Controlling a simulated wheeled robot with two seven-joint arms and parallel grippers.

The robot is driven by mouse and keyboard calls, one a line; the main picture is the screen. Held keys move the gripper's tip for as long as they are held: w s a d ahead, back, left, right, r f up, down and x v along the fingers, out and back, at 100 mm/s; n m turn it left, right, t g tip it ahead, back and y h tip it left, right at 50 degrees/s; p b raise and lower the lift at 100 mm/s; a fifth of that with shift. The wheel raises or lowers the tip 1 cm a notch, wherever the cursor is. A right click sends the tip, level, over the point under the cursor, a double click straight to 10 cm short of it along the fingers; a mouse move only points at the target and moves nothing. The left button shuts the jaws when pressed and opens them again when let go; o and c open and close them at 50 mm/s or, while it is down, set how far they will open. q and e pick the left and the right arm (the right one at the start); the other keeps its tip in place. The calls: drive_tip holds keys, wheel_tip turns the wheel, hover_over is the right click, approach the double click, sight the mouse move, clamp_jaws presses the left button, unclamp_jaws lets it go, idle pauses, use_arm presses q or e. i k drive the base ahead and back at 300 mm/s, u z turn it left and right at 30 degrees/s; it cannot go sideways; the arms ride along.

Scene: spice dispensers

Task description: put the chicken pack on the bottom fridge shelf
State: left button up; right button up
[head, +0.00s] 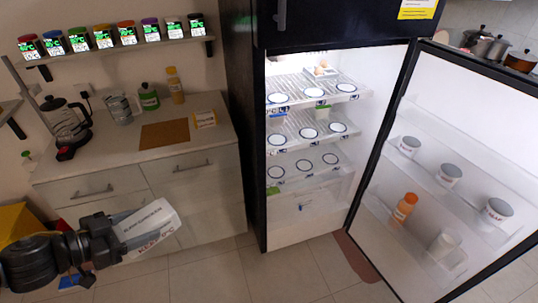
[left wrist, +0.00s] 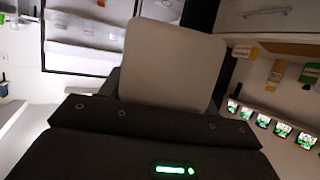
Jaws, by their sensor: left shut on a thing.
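The chicken pack (head: 145,226) is a white, box-like pack with dark and red print. My left gripper (head: 122,226) is shut on it and holds it tilted in front of the counter's drawers, left of the fridge. In the left wrist view the pack (left wrist: 172,65) shows as a plain pale block beyond the gripper's dark body. The fridge (head: 248,120) stands open, lit inside, with its door (head: 440,180) swung to the right. Its shelves carry round blue-rimmed white items. The bottom fridge shelf (head: 303,187) is partly clear at the front. My right gripper is not in view.
The counter (head: 110,150) holds a coffee maker (head: 68,125), bottles and a brown board (head: 165,134). A spice shelf (head: 115,50) hangs above. The door racks hold white tubs and an orange bottle (head: 403,208). The floor (head: 240,275) before the fridge is free.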

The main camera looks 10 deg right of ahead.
sight(307, 159)
drive_tip(key=z, duration=1.55)
drive_tip(key=i, duration=0.55)
drive_tip(key=z, duration=0.05)
